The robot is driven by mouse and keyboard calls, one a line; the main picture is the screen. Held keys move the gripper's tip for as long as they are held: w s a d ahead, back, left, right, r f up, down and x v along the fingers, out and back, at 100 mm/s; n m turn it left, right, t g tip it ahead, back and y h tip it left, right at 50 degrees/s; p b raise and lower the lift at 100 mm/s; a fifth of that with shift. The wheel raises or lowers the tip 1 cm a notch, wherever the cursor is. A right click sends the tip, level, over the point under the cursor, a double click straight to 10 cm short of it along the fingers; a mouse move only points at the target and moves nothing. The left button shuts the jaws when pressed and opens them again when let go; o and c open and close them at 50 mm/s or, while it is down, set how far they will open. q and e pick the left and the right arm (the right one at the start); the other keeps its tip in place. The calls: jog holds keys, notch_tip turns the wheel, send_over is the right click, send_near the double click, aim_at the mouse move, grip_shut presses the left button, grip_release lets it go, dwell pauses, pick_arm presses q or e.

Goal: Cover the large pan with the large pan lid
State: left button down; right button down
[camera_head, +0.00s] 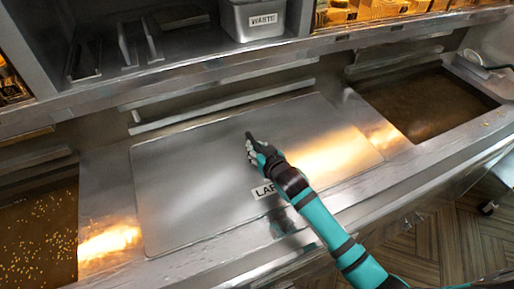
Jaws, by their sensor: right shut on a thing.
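The large pan lid (190,180) is a flat, grey metal sheet in the middle of the counter, with a label (263,190) partly hidden by my right arm. It lies over the middle opening, and the large pan under it is hidden. My right gripper (251,143) is over the middle of the lid, shut on the lid's dark handle (249,135). My left gripper is not in view.
Open fryers with brown oil lie at the left (38,235) and at the right (425,103). A raised metal ledge (225,107) runs behind the lid.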

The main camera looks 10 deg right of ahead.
jog(key=shift+s+f, duration=0.1)
jog(key=shift+f, duration=0.1)
jog(key=c, duration=1.1)
grip_release()
jog(key=shift+c, duration=0.2)
jog(key=shift+o, duration=0.9)
jog(key=shift+f, duration=0.2)
jog(key=shift+r, duration=0.1)
notch_tip(320, 180, up, 7)
jog(key=p, duration=0.7)
jog(key=shift+r, duration=0.15)
